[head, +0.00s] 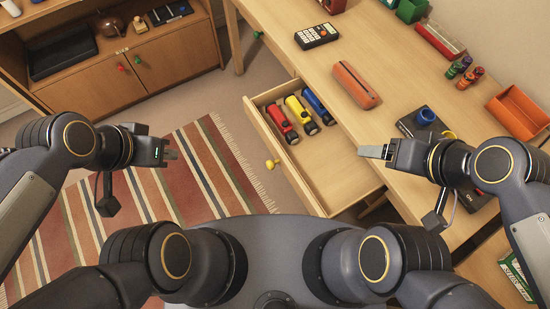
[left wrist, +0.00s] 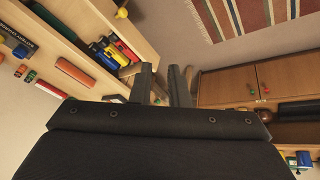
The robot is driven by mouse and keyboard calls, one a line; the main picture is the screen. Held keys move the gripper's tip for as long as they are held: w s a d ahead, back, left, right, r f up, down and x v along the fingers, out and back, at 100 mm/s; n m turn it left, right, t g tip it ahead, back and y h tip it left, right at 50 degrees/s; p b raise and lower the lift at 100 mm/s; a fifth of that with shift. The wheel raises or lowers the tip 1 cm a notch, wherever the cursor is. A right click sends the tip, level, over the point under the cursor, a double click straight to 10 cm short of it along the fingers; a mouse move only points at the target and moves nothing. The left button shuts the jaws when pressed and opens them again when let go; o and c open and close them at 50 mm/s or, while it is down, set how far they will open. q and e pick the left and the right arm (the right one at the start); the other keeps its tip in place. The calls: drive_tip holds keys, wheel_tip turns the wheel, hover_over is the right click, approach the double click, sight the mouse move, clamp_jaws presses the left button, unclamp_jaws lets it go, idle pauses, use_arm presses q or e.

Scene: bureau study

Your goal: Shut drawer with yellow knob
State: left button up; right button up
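The drawer (head: 330,178) is pulled out from the desk, and its yellow knob (head: 272,163) sits on its front panel. The knob also shows at the top of the left wrist view (left wrist: 121,13). A red flashlight (head: 281,123), a yellow flashlight (head: 301,115) and a blue flashlight (head: 318,106) lie inside. My left gripper (head: 172,154) is left of the knob, apart from it, over the rug side; its fingers stand apart with nothing between them in the left wrist view (left wrist: 164,82). My right gripper (head: 372,152) is at the drawer's right side; its finger gap is hidden.
A low cabinet (head: 110,85) stands at the back left. Floor and striped rug (head: 150,200) left of the drawer are clear.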

use_arm(q)
drive_tip(key=w+f+m+g, duration=0.1)
drive_tip(key=f+m, duration=0.1)
drive_tip(key=m, duration=0.1)
drive_tip(key=w+f+m+g, duration=0.1)
drive_tip(key=w+f+m, duration=0.1)
drive_tip(key=m, duration=0.1)
drive_tip(key=w+f+m+g+y, duration=0.1)
drive_tip(key=f+m, duration=0.2)
drive_tip(key=shift+w, duration=0.2)
clamp_jaws()
drive_tip(key=m+g+h, duration=0.3)
drive_tip(key=m+h, duration=0.3)
drive_tip(key=m, duration=1.2)
approach(286, 169)
drive_tip(key=f, duration=0.1)
drive_tip(key=s+d+f, duration=0.1)
drive_tip(key=f, duration=0.2)
drive_tip(key=shift+s+d+f, duration=0.1)
drive_tip(key=shift+s+d, duration=0.05)
drive_tip(key=shift+d, duration=0.25)
drive_tip(key=shift+w+d, duration=0.3)
drive_tip(key=shift+d, duration=0.2)
